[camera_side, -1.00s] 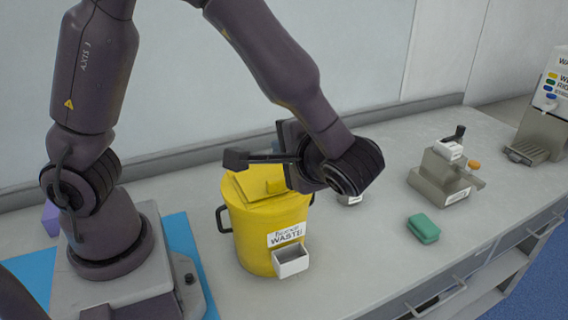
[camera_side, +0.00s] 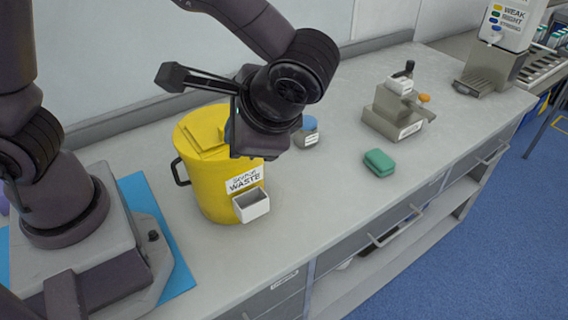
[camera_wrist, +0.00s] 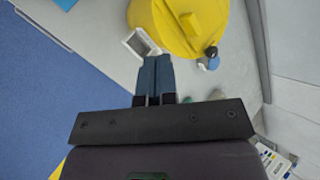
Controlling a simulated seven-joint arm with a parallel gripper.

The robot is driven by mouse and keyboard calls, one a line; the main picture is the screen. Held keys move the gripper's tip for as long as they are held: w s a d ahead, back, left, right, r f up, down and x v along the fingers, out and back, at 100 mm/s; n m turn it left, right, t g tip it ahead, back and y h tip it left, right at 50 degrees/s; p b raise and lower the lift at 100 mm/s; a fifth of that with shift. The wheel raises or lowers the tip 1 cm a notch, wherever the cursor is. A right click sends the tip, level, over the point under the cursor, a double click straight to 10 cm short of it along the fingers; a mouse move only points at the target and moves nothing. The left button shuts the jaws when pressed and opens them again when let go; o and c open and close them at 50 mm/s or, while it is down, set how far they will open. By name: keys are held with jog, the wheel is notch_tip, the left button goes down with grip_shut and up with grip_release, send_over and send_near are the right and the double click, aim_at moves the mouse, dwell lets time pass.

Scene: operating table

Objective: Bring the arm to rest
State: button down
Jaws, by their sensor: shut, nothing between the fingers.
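My gripper shows in the wrist view (camera_wrist: 157,62) with its two dark blue-grey fingers together and nothing between them. In that view the fingertips lie near the white box and the yellow bin. In the side view my wrist hangs above and in front of the right part of the yellow waste bin (camera_side: 212,180), hiding some of its lid. The fingers cannot be made out there. The small white open box (camera_side: 252,205) is at the bin's front, below its label.
A green block (camera_side: 379,162) and a grey device (camera_side: 397,118) with an orange knob stand on the grey counter (camera_side: 320,200) at right. A blue-capped jar (camera_side: 306,132) is just right of my wrist. A dispenser (camera_side: 495,50) stands far right. The counter's front middle is clear.

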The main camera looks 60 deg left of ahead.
jog(key=s+a+r+n+t+h, duration=0.4)
jog(key=s+a+r+t+h, duration=0.1)
jog(key=a+r+h, duration=0.3)
jog(key=a+r+t, duration=0.1)
jog(key=a, duration=0.1)
jog(key=shift+s+a+n+t, duration=0.35)
jog(key=shift+n+t, duration=0.05)
dwell(0.4)
